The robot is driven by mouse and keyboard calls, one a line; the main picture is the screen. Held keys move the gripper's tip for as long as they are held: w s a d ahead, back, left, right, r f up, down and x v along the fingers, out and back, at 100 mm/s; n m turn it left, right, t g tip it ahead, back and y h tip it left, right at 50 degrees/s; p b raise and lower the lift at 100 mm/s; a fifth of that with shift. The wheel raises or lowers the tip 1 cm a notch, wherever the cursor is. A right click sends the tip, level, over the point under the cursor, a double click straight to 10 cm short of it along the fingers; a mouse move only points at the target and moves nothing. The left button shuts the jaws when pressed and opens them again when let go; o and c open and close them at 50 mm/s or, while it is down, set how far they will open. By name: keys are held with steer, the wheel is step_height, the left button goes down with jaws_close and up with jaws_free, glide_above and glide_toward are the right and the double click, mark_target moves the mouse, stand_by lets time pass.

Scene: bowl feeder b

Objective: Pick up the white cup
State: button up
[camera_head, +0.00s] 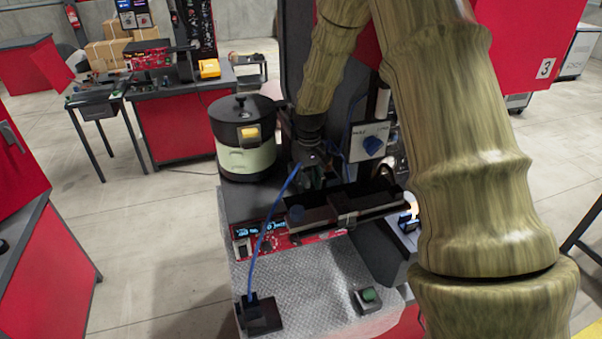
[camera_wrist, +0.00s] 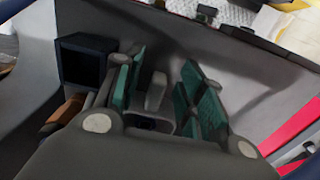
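I cannot make out a white cup for certain in either view. My gripper (camera_head: 316,174) points down behind the black tray on the bench in the head view, partly hidden by the tray. In the wrist view my gripper (camera_wrist: 163,82) has its two green finger pads apart. A small pale grey block (camera_wrist: 156,92) shows between the pads; I cannot tell what it is, and nothing is visibly clamped. A white upright cylinder (camera_head: 382,103) stands by the control panel, partly hidden by my arm.
A black-lidded pot-like unit (camera_head: 246,158) stands left of my gripper. The long black tray (camera_head: 345,208) lies in front of it, above a red control box (camera_head: 262,243). A blue cable crosses to a black block (camera_head: 259,315). The textured bench top (camera_head: 305,280) is mostly clear.

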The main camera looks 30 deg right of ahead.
steer(key=shift+f, duration=0.2)
jaws_close()
steer(key=shift+r, duration=0.15)
